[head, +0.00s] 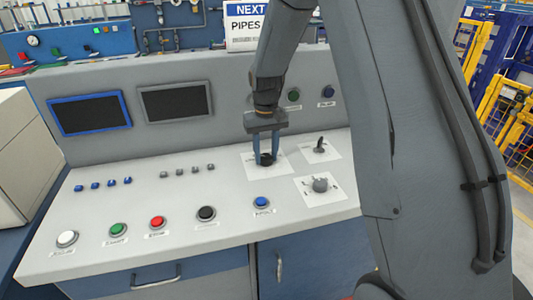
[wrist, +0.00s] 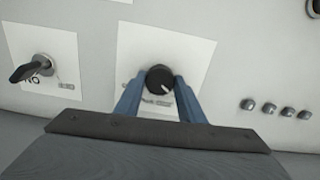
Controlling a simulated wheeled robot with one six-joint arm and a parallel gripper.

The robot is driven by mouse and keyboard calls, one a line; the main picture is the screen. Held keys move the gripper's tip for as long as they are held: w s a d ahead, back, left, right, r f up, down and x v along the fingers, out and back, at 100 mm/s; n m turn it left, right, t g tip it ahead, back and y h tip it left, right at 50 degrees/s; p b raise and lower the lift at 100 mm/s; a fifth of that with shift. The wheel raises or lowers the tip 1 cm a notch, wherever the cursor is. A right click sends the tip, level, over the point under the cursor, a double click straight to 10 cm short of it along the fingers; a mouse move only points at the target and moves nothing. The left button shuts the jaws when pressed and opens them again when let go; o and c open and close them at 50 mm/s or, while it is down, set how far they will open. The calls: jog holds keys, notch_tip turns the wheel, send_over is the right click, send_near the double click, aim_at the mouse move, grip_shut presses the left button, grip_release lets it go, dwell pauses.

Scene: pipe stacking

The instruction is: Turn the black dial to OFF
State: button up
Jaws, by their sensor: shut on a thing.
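The black dial (wrist: 160,79) sits on a white label plate (wrist: 197,50) on the console top. A pale pointer mark shows on the dial's face, toward the lower right in the wrist view. The lettering around it is too small to read surely. My gripper (wrist: 160,92) has its two blue fingers on either side of the dial, shut on it. In the head view my gripper (head: 266,158) reaches down onto the dial (head: 266,158), which is partly hidden between the fingers.
A black lever switch (head: 319,145) and a grey knob (head: 320,185) stand on plates to the right. Small grey buttons (head: 188,170) lie to the left. Coloured push buttons, including a blue one (head: 261,202), line the front. Two dark screens (head: 175,102) are on the upright panel.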

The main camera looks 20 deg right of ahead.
aim_at(266, 156)
jog(key=shift+n, duration=0.5)
jog(key=shift+w, duration=0.1)
jog(key=o, duration=1)
jog(key=shift+o, duration=0.2)
jog(key=shift+r+b, duration=0.95)
jog(key=shift+r, duration=3)
